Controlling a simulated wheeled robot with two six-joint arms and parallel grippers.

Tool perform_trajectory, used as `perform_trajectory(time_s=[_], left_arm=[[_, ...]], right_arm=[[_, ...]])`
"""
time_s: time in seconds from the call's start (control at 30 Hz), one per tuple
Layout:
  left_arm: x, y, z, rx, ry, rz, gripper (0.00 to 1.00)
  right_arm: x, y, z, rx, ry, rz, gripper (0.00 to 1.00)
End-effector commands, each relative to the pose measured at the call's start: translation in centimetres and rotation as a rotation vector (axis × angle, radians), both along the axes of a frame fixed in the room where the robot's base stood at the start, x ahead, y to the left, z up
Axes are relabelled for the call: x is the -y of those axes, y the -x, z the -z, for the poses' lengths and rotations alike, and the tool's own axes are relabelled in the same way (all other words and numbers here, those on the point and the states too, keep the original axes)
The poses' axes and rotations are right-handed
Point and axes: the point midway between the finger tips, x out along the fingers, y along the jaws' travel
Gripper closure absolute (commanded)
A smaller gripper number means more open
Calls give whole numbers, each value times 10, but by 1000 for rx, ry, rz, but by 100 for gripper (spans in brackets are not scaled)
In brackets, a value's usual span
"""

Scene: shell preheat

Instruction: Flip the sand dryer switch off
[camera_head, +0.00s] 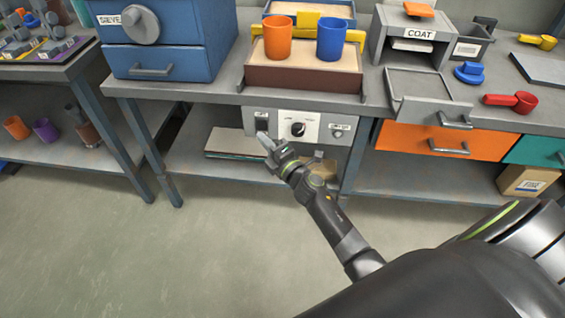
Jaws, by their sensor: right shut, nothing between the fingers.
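A pale control panel (298,126) hangs under the front edge of the grey bench. It has a black round knob (298,129) in the middle, a small labelled control (262,121) at its left end and another labelled control (339,130) at its right end. The small labels are too blurred to read, so I cannot tell which is the sand dryer switch. My right gripper (266,141) is shut and empty, with its tips just below the panel's left control; I cannot tell if they touch it. My left gripper is out of view.
Above the panel, an orange cup (278,38) and a blue cup (331,39) stand at a brown sand box (305,78). A blue drawer cabinet (170,62) is left. A grey tray (418,85) and an orange drawer (425,139) are right. A shelf (195,150) lies below.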

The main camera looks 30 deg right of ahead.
Motion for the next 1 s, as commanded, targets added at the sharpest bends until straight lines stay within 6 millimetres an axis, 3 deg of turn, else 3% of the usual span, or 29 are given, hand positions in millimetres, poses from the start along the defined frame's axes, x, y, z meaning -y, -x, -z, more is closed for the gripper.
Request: perform_trajectory(time_s=[0.6, 1.0], left_arm=[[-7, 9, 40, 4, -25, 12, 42], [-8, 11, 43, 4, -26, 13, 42]], right_arm=[[17, 83, -7, 0, 1, 0, 100], [18, 91, -8, 1, 1, 0, 100]])
